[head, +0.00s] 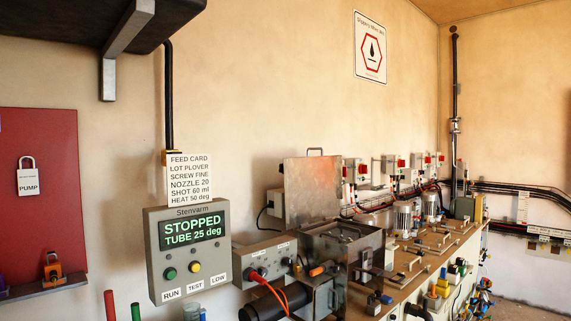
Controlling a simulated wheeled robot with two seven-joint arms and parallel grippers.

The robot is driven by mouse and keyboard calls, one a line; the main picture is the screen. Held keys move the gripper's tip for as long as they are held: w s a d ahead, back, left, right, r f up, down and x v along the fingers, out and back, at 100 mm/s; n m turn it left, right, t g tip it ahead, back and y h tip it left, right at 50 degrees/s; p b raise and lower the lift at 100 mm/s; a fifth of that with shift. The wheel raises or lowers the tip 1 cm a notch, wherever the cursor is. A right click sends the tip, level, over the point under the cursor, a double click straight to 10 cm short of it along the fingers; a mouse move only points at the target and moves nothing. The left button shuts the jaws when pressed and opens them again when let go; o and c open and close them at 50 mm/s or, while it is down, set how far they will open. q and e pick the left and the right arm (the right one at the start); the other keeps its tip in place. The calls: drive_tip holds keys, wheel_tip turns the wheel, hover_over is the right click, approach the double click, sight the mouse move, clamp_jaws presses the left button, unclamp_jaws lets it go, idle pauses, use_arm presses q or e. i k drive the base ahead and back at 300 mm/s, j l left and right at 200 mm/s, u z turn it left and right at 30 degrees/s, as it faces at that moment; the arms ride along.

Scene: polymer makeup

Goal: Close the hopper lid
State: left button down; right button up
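The hopper lid (312,187) is a flat metal plate standing upright, with a small handle at its top edge. It rises at the back of the metal hopper (360,262), a box whose top is open. Dark parts show inside the hopper mouth, but I cannot tell what they are. Neither of my grippers is in view.
A grey control box (188,252) reading STOPPED stands left of the hopper, under a feed card (189,180). A smaller grey box with orange cables (275,290) sits beside the hopper. A bench (430,245) with clamps and motors runs right. A dark shelf (60,20) overhangs upper left.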

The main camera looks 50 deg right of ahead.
sight(313, 189)
drive_tip(key=i+j+z, duration=0.1)
drive_tip(key=i, duration=0.25)
drive_tip(key=i+j+z, duration=0.1)
drive_tip(key=i, duration=0.3)
drive_tip(key=i+j+z, duration=0.1)
drive_tip(key=i, duration=0.25)
drive_tip(key=j, duration=0.1)
